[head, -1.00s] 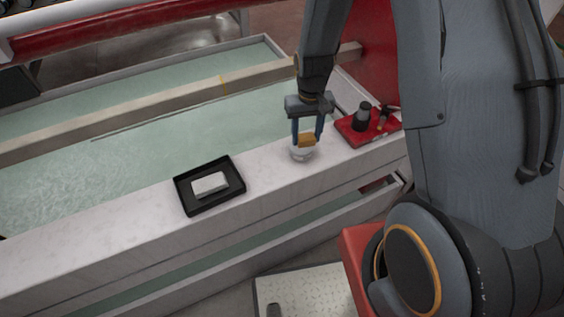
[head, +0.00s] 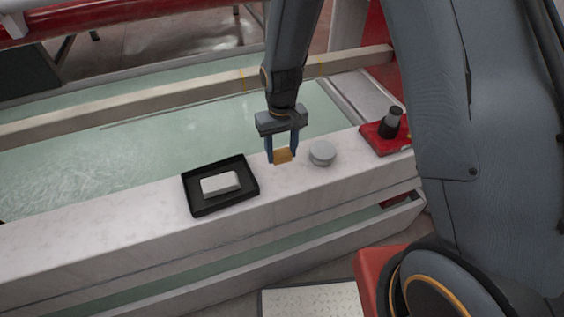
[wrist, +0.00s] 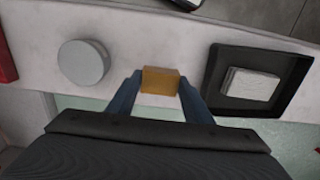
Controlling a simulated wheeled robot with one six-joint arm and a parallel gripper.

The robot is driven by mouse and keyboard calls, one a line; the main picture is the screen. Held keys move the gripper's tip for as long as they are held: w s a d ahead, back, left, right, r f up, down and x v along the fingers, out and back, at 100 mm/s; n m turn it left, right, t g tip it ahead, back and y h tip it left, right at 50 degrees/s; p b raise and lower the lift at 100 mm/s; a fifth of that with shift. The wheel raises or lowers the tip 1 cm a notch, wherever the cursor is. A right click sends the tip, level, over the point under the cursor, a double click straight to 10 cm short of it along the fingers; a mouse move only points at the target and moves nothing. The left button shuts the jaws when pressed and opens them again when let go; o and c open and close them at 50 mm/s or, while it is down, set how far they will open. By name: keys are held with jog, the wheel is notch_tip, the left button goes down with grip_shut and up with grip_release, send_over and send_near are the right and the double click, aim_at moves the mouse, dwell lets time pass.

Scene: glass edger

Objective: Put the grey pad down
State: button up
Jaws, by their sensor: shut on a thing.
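My gripper (head: 282,158) is shut on a small orange-tan block (wrist: 160,81), one blue finger on each side of it. The block is over the pale stone ledge, between a black tray and a grey disc; I cannot tell whether it touches the ledge. A light grey rectangular pad (head: 220,183) lies flat inside the black tray (head: 190,202), left of my gripper and apart from it. The pad also shows at the right of the wrist view (wrist: 250,83). The round grey disc (head: 322,150) sits on the ledge, just right of my gripper.
A red tray (head: 373,138) with a dark, grey-topped cylinder (head: 391,123) stands at the ledge's right end. Behind the ledge lies a greenish glass sheet (head: 190,140) crossed by a long beam (head: 130,103). The ledge (head: 100,240) left of the black tray is clear.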

aim_at(282, 170)
jog(key=shift+f, duration=2.4)
jog(key=shift+f, duration=0.1)
jog(key=o, duration=0.9)
jog(key=shift+o, duration=0.2)
notch_tip(282, 170, up, 11)
jog(key=shift+w+f+b, duration=0.1)
jog(key=shift+b, duration=0.35)
jog(key=shift+d+r, duration=0.1)
jog(key=shift+r, duration=0.7)
